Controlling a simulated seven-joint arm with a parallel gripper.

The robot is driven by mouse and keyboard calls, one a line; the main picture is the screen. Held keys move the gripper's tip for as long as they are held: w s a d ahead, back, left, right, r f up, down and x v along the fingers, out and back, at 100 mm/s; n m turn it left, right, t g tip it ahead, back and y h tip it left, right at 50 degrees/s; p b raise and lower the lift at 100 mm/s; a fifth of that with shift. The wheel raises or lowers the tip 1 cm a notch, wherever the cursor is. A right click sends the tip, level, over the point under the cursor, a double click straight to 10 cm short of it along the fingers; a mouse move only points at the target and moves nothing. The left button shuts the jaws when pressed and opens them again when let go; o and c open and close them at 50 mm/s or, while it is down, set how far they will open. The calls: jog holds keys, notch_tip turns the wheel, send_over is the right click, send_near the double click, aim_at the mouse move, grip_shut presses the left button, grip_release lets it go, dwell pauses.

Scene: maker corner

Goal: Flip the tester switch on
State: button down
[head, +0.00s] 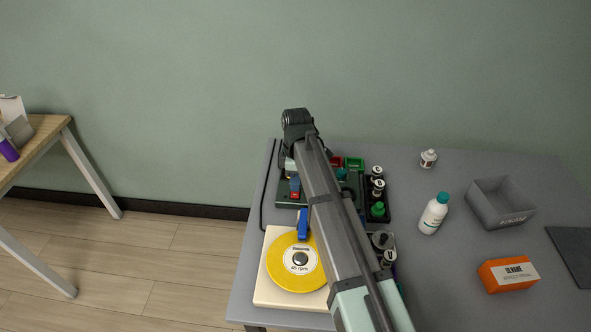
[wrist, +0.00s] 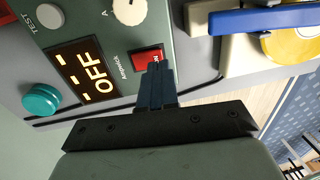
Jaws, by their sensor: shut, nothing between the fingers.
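The tester is a dark green box (head: 283,191) at the back left of the grey table, partly hidden by my arm in the head view. Its panel (wrist: 110,29) fills the upper left of the wrist view. The display (wrist: 84,70) reads OFF. A red rocker switch (wrist: 139,60) with white lettering sits beside the display. My gripper (wrist: 157,68) is shut and empty, its dark blue fingertips right at the red switch and covering part of it. Whether they touch it I cannot tell.
The panel also has a teal knob (wrist: 41,99), a white dial (wrist: 129,11) and a grey button (wrist: 49,16). A yellow disc (head: 283,272) on a cream base with a blue arm is in front. A white bottle (head: 433,214), grey bin (head: 499,206) and orange box (head: 507,275) stand right.

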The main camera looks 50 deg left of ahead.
aim_at(295, 196)
jog(key=shift+s+d+f, duration=0.1)
jog(key=shift+f, duration=1.1)
jog(key=shift+s+d+f, duration=0.1)
jog(key=shift+f, duration=0.1)
jog(key=shift+w+a+r, duration=0.25)
jog(key=shift+w+a, duration=0.35)
notch_tip(295, 196, up, 14)
jog(key=s+d, duration=0.1)
jog(key=shift+s, duration=0.15)
dwell(0.3)
